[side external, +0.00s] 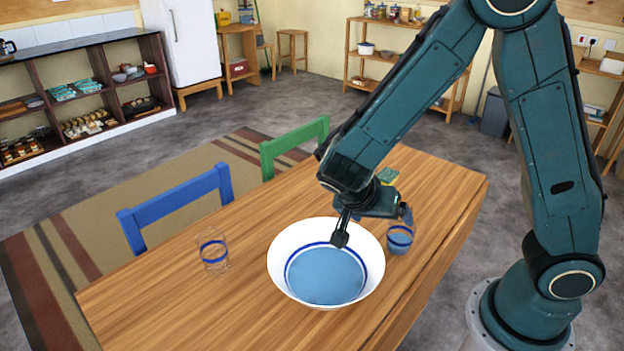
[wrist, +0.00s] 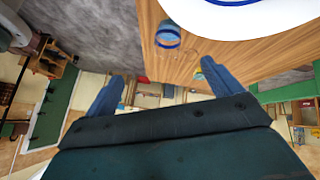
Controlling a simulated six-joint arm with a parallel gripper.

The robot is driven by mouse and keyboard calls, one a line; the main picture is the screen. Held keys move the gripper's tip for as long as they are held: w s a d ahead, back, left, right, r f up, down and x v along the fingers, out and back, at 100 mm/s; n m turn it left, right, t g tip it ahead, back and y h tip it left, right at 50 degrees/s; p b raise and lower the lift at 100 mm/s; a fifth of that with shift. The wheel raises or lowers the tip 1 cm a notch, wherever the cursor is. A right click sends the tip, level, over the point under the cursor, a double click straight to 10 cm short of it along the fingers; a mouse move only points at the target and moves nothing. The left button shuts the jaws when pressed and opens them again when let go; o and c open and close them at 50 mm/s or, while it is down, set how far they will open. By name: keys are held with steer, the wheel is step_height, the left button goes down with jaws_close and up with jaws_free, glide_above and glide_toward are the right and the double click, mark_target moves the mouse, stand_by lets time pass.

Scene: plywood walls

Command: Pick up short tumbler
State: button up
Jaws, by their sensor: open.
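A short, bluish tumbler with a dark blue band (side external: 400,240) stands upright on the table, just right of the bowl. It also shows in the wrist view (wrist: 168,36), beyond and between my finger tips. A second, clear glass with a blue band (side external: 213,251) stands at the left of the table. It looks taller and thinner-walled. My gripper (side external: 342,232) is open and empty, with its fingers above the rear of the bowl in the side view, apart from both glasses. In the wrist view its two fingers (wrist: 162,75) are spread wide.
A large white bowl with a blue ring (side external: 277,268) fills the table's middle, close beside the short tumbler. A small green item (side external: 388,174) lies behind my gripper. Blue (side external: 180,203) and green (side external: 293,143) chairs stand along the table's far side. Bare wood lies between the clear glass and bowl.

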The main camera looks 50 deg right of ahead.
step_height(320, 180, down, 8)
steer(key=m+t+h, duration=0.1)
steer(key=m+h, duration=0.2)
steer(key=h, duration=0.3)
steer(key=shift+w+m, duration=0.4)
steer(key=shift+f, duration=0.1)
steer(key=shift+x, duration=4.25)
glide_above(394, 252)
steer(key=d, duration=0.1)
steer(key=shift+w+f, duration=0.25)
steer(key=shift+f, duration=0.75)
steer(key=c, duration=1.6)
steer(key=shift+o, duration=0.2)
